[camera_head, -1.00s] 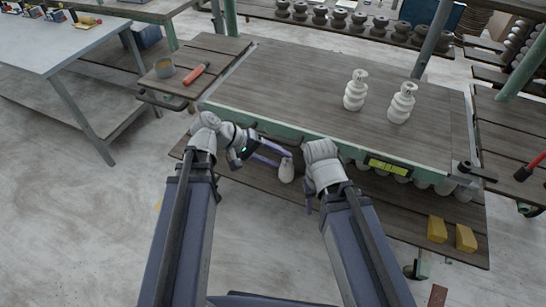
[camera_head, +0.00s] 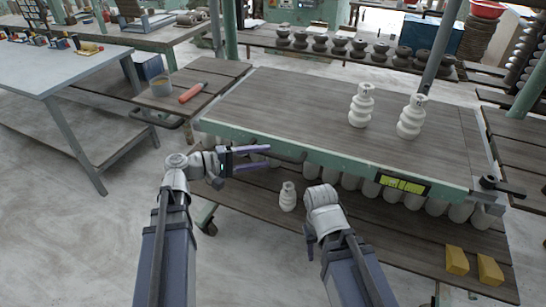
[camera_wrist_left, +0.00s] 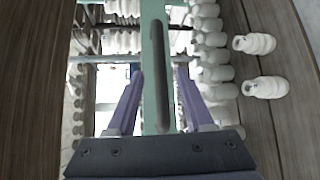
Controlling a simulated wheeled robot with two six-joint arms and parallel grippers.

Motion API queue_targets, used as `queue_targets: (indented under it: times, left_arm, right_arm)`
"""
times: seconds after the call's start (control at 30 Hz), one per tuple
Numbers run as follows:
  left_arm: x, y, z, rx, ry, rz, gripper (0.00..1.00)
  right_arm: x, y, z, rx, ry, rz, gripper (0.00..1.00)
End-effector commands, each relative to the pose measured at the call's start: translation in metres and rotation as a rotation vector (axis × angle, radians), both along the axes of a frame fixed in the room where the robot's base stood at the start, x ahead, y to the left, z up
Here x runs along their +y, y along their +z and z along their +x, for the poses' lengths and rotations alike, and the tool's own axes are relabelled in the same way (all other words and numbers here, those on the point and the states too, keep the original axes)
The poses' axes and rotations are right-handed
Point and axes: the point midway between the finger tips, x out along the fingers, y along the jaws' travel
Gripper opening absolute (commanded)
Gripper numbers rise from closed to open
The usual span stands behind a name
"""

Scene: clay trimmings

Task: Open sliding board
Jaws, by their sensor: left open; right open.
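The wooden board (camera_head: 290,100) forms the top of a green-framed bench. A green rail (camera_head: 270,141) runs along its front edge. In the left wrist view a long dark bar, apparently a handle (camera_wrist_left: 160,85), lies along the green rail (camera_wrist_left: 149,20). My left gripper (camera_head: 269,157) is open at the rail, left of the middle. In the left wrist view its purple fingers (camera_wrist_left: 160,73) lie on either side of the bar, with gaps visible; contact cannot be told. My right gripper (camera_head: 310,238) is open, low over the lower shelf's front, its fingers mostly hidden by its wrist.
Two white ribbed insulators (camera_head: 361,106) (camera_head: 411,117) stand on the board. Another insulator (camera_head: 287,197) stands on the lower shelf (camera_head: 370,228), with a row behind it. Two yellow blocks (camera_head: 457,261) (camera_head: 490,270) lie at the right. A side table (camera_head: 225,67) adjoins the left end.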

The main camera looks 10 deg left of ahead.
Motion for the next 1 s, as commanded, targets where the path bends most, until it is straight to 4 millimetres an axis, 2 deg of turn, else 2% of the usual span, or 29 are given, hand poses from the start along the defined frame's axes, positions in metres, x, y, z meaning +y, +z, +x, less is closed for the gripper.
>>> queue_targets:
  times: [0.1, 0.3, 0.67, 1.0]
  left_arm:
    - [-0.017, -0.004, 0.009, 0.000, -0.003, 0.001, 0.52]
    - [-0.032, -0.006, 0.018, 0.000, -0.002, 0.001, 0.52]
    - [-0.035, -0.006, 0.019, 0.000, 0.000, 0.001, 0.52]
    - [-0.035, -0.006, 0.019, 0.000, 0.000, 0.001, 0.14]
  right_arm:
    - [0.000, -0.004, 0.000, 0.000, 0.000, 0.000, 0.49]
    - [0.000, -0.006, 0.000, 0.000, 0.000, 0.000, 0.49]
    - [0.000, -0.006, 0.000, 0.000, 0.000, 0.000, 0.49]
    - [0.000, -0.006, 0.000, 0.000, 0.000, 0.000, 0.49]
